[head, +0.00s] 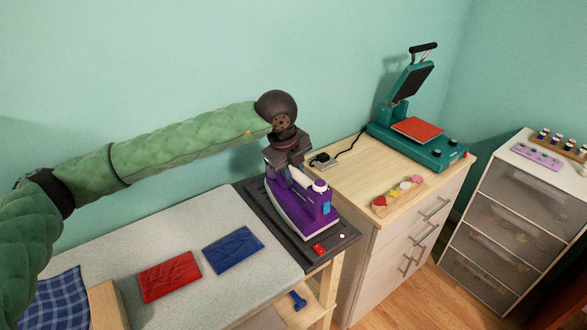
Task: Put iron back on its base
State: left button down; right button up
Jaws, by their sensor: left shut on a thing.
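The purple and white iron (315,212) is at the right end of the ironing table. It is over the dark base (256,203), soleplate downward; I cannot tell whether it fully rests on it. My left gripper (294,172) comes down from above and is shut on the iron at its upper rear part. The gripper hides part of the iron's handle. My right gripper is not in view.
Red cloth (169,276) and blue cloth (233,250) lie on the grey ironing surface (130,245). A wooden cabinet (345,180) with a teal heat press (415,140) stands to the right. A drawer unit (520,210) is farther right.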

pick_arm(q)
jog(key=c, duration=1.5)
grip_release()
jog(key=o, duration=0.3)
